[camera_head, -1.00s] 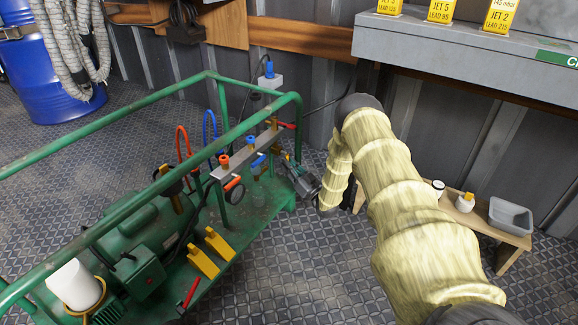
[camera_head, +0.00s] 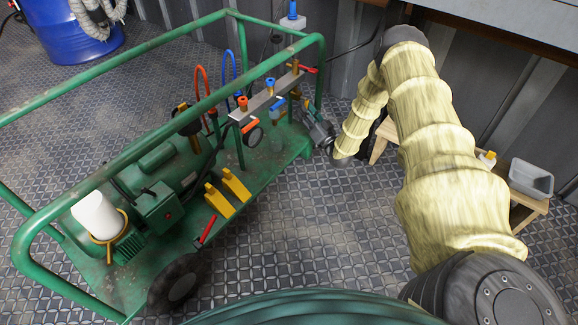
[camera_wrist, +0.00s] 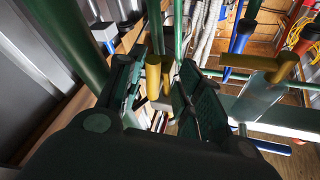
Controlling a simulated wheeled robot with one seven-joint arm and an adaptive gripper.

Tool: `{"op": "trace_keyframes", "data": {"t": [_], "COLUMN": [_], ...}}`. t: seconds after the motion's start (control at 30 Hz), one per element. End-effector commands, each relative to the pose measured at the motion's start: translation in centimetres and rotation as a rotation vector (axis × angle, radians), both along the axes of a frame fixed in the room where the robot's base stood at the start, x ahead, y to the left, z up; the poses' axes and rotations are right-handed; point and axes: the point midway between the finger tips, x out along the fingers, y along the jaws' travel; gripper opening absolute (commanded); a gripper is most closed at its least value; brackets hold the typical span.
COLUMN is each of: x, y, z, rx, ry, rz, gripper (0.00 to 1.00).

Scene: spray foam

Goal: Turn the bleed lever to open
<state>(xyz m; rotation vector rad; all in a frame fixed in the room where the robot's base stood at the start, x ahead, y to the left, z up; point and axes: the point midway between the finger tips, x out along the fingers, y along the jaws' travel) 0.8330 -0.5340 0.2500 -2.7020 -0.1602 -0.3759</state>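The manifold (camera_head: 268,101) is a grey bar on the green cart, carrying small red, blue and orange handles. A red lever (camera_head: 308,69) sticks out at its right end. A blue lever (camera_head: 277,105) hangs lower on its front. I cannot tell for certain which handle is the bleed lever. My gripper (camera_head: 318,128) is low beside the cart's right end, near the manifold. In the wrist view my gripper (camera_wrist: 158,76) is open, with a brass-yellow piece (camera_wrist: 153,77) showing between its dark fingers. I cannot tell whether they touch it. A brass T-shaped part (camera_wrist: 262,66) is to the right.
The cart's green rail (camera_head: 150,140) runs close around the manifold; green bars (camera_wrist: 70,38) also pass close to my gripper. Yellow wedges (camera_head: 235,184) and a red-handled lever (camera_head: 208,229) are on the cart deck. A wooden bench with a grey tray (camera_head: 531,178) stands right. Patterned floor (camera_head: 330,230) is clear in front.

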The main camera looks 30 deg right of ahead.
Motion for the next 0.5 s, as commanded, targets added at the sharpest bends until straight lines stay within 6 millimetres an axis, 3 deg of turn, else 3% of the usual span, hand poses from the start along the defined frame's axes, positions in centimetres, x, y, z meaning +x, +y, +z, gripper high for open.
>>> {"op": "trace_keyframes", "data": {"t": [0.5], "x": [-0.7], "y": [1.6], "z": [1.6], "rx": [0.482], "ry": [0.196], "rz": [0.000], "gripper": [0.35]}}
